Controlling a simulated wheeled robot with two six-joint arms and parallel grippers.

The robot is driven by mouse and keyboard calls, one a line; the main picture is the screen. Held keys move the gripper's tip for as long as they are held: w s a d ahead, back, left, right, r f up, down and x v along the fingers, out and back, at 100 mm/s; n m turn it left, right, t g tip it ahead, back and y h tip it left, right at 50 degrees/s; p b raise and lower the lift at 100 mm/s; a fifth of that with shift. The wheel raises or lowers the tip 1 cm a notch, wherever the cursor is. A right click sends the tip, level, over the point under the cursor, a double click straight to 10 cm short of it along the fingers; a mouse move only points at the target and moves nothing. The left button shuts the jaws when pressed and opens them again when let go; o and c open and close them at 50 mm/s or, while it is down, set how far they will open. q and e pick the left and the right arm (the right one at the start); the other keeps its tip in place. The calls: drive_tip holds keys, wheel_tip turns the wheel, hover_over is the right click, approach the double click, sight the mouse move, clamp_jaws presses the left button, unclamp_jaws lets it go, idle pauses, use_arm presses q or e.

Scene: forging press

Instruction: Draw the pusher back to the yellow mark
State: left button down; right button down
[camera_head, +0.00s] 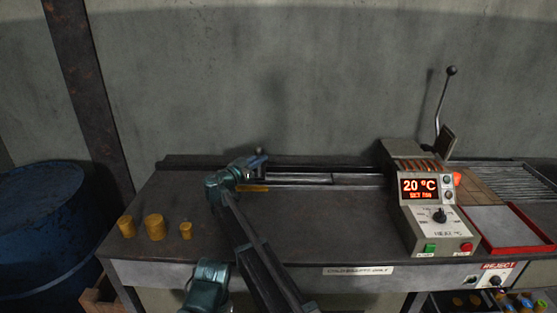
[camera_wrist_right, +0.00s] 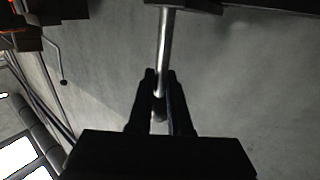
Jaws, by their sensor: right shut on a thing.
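My right gripper (camera_head: 258,160) is at the left part of the long rail at the back of the bench. In the right wrist view its two dark fingers (camera_wrist_right: 160,78) are closed around an upright metal rod (camera_wrist_right: 166,40), the pusher's handle. A small dark knob shows just above the gripper in the head view; the rest of the pusher is largely hidden by the gripper. The yellow mark (camera_head: 254,188) is a short strip at the rail's front edge, just below and beside the gripper. How exactly the pusher lines up with it is hidden. My left gripper is not in view.
The guide rail (camera_head: 330,179) runs right to the heater box (camera_head: 433,215), whose display reads 20 °C. Several yellow billets (camera_head: 154,228) stand at the bench's left. A red-edged tray (camera_head: 497,224) and a tall lever (camera_head: 443,95) are at the right. The middle bench top is clear.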

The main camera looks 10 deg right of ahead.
drive_tip(key=shift+w+a, duration=0.2)
drive_tip(key=shift+a, duration=0.55)
drive_tip(key=shift+w+a, duration=0.15)
drive_tip(key=shift+a, duration=0.55)
drive_tip(key=c, duration=1.1)
unclamp_jaws()
drive_tip(key=shift+s, duration=0.1)
